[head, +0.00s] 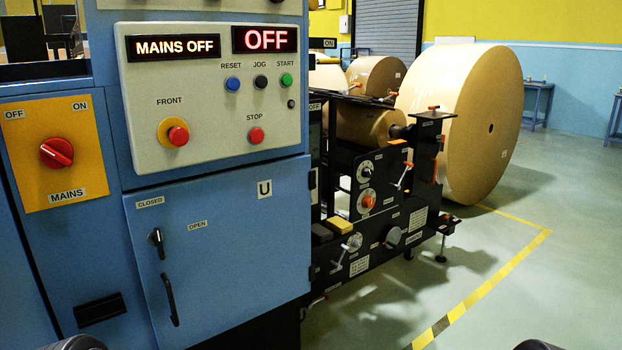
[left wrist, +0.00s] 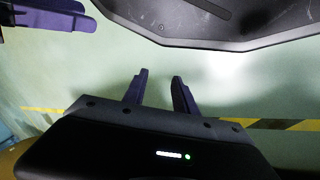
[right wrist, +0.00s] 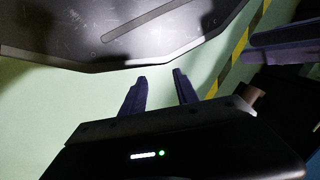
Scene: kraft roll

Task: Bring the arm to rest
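My left gripper (left wrist: 160,75) shows in the left wrist view with its two dark fingers apart and nothing between them, above the pale green floor. My right gripper (right wrist: 160,75) shows in the right wrist view, also with fingers apart and empty above the floor. Neither gripper's fingers show in the head view; only dark rounded parts of my arms appear at its bottom edge. Neither gripper touches anything that I can see.
A blue cabinet (head: 222,240) fills the left, its door closed. Its panel (head: 212,125) reads MAINS OFF and OFF; the red mains switch (head: 57,152) is left of it. A black machine stand (head: 380,215) and large kraft roll (head: 455,125) stand beyond. Floor is free at right.

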